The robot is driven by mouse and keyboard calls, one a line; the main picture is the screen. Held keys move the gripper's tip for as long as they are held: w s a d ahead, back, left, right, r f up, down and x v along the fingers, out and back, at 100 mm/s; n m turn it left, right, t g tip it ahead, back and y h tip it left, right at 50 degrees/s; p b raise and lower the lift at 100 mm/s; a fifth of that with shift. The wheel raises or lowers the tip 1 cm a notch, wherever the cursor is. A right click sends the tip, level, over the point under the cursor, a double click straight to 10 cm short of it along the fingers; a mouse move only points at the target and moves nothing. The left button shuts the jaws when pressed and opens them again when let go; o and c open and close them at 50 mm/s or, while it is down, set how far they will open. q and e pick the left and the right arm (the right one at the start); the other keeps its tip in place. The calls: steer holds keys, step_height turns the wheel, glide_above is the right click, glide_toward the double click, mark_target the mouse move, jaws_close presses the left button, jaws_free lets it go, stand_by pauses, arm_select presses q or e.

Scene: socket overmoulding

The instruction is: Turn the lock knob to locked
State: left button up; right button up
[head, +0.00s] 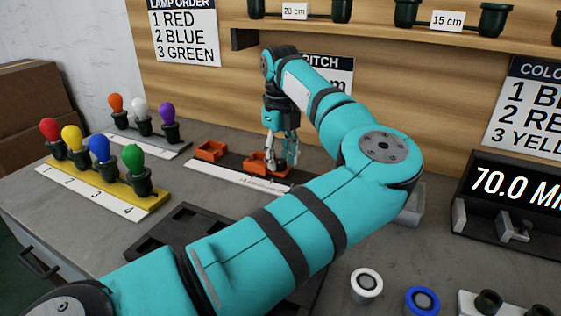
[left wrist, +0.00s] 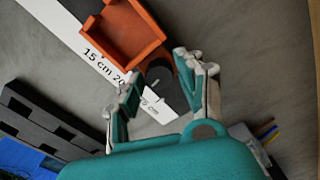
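A dark round knob (left wrist: 159,77), which appears to be the lock knob, sits at the end of an orange sliding holder (left wrist: 137,36) in the left wrist view. My left gripper (left wrist: 160,88) is open, with one finger on each side of the knob. I cannot tell whether the fingers touch it. In the head view my left gripper (head: 283,160) points down at the right orange holder (head: 254,160), and its fingers largely hide the knob. I cannot read whether the knob is at locked. My right gripper is not in view.
A second orange holder (head: 210,150) stands to the left on the same dark rail, behind a white centimetre scale (head: 222,178). Coloured lamps on a yellow rack (head: 148,203) stand farther left. White (head: 366,285) and blue (head: 422,301) rings lie at the front right.

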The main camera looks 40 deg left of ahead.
arm_select(q)
steer(key=shift+f, duration=0.3)
jaws_close()
steer(key=shift+m, duration=0.7)
jaws_free()
